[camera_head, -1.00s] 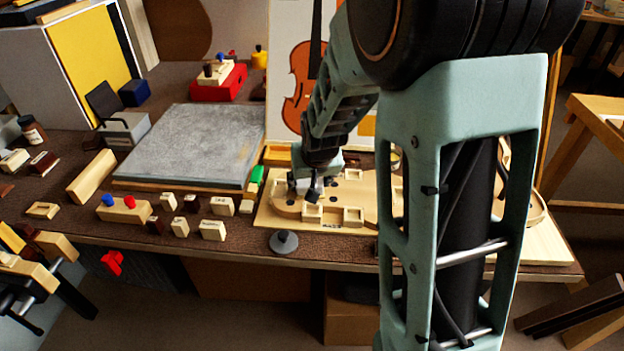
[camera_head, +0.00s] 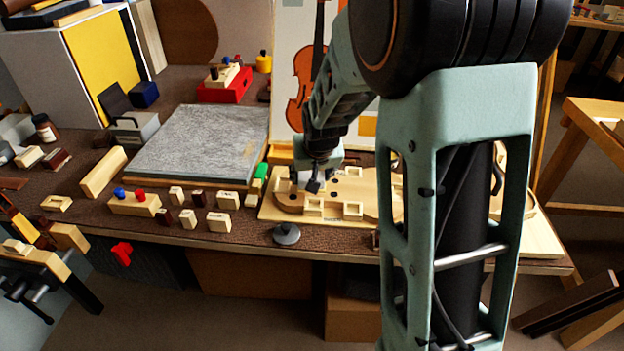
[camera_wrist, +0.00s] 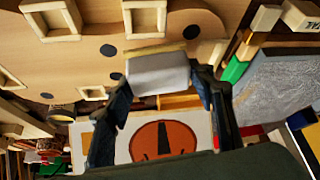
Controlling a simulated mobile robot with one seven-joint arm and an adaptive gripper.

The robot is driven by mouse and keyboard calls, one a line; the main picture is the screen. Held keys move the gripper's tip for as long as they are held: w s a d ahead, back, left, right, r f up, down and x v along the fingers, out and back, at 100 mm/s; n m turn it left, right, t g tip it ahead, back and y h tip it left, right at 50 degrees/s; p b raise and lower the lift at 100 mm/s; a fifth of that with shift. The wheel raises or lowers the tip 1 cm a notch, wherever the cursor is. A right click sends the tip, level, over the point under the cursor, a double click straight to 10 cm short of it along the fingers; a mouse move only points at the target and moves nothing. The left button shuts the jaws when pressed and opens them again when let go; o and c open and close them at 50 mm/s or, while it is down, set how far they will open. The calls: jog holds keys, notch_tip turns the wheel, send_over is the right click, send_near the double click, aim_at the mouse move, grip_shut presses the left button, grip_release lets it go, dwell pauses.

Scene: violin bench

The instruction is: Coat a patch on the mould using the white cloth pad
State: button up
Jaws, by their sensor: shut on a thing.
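The mould (camera_head: 378,191) is a flat, violin-shaped wooden form with dark round holes and pale square blocks, lying on a pale board on the bench. My gripper (camera_head: 312,180) points down over its left end. In the wrist view my gripper (camera_wrist: 160,88) has its two dark fingers on either side of the white cloth pad (camera_wrist: 158,74), shut on it. The pad has a tan edge on the side facing the mould (camera_wrist: 190,30). Whether the pad touches the mould I cannot tell. My arm hides the mould's right part in the head view.
A grey slab (camera_head: 200,140) lies to the left, with a green block (camera_head: 261,171) at its right edge. Several small labelled blocks (camera_head: 218,221) stand along the bench front. A round grey knob (camera_head: 287,233) is at the front edge. A violin picture (camera_head: 304,75) stands behind.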

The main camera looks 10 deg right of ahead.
jog(key=shift+r+p, duration=1.8)
jog(key=shift+r, duration=1.1)
